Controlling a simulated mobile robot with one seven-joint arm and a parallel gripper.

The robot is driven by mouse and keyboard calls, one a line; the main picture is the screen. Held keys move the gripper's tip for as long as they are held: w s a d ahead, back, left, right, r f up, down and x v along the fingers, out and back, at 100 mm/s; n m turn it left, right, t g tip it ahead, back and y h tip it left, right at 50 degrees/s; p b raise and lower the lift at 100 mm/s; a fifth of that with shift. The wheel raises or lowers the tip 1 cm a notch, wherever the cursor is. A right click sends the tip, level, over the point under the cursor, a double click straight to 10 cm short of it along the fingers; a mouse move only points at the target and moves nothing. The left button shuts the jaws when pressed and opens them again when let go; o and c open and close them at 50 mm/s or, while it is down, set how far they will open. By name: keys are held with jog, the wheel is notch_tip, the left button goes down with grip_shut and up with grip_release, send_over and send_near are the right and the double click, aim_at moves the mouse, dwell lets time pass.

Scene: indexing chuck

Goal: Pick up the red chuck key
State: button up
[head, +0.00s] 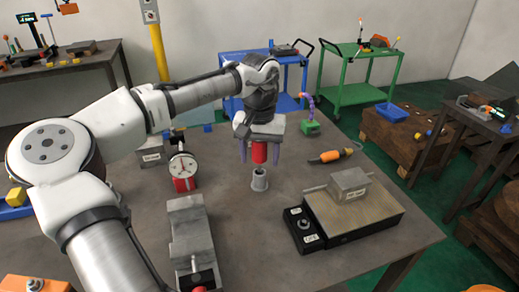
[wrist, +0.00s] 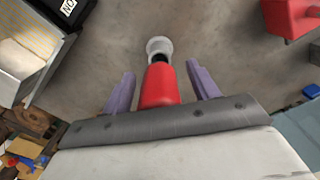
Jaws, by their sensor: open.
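The red chuck key (head: 259,153) stands upright over a small grey cylindrical holder (head: 260,180) near the middle of the table. In the wrist view the red key (wrist: 160,86) shows between the fingers, with the holder's pale ring (wrist: 160,46) beyond it. My gripper (head: 259,160) points down from above, its two purple fingers on either side of the red part. In the wrist view my gripper (wrist: 160,74) is open, with visible gaps between each finger and the key. The key's lower end is hidden, so I cannot tell how deep it sits.
A dial gauge on a red base (head: 184,184) stands to the left. A grey vise (head: 189,240) lies front left. A black-sided plate device (head: 350,222) bearing a grey block (head: 348,185) sits right. An orange-handled tool (head: 331,156) lies behind it.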

jog(key=shift+f, duration=0.4)
jog(key=shift+c, duration=0.4)
jog(key=c, duration=1.1)
jog(key=shift+r, duration=0.15)
